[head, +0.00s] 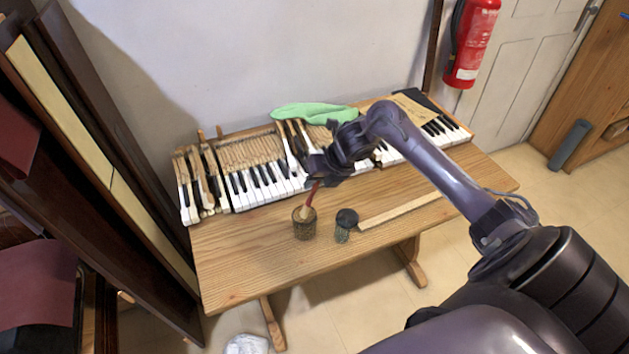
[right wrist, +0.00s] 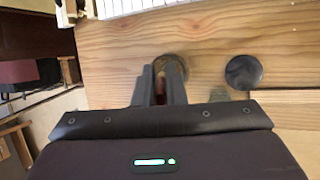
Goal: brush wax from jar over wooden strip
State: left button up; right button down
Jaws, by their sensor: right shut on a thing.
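My right gripper (head: 318,172) is shut on the red handle of a brush (head: 311,194). The brush is tilted, with its pale lower end at the mouth of a brown, round, open container (head: 304,228); how deep it goes I cannot tell. In the right wrist view the fingers (right wrist: 165,88) are around the reddish handle, above that container (right wrist: 170,62). A small glass jar (head: 342,236) with a black top (head: 347,217) stands just right of it. The pale wooden strip (head: 400,212) lies flat on the table, right of the jar. My left gripper is not in view.
Piano keys (head: 262,188) run along the back of the wooden table (head: 250,262), with a green cloth (head: 312,113) on top. Dark upright panels (head: 110,150) stand close at left. The table's front left is clear. A fire extinguisher (head: 472,42) hangs on the wall.

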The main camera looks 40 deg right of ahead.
notch_tip(320, 180, up, 7)
jog(key=p, duration=0.5)
dwell(0.3)
jog(key=shift+f, duration=0.1)
dwell(0.5)
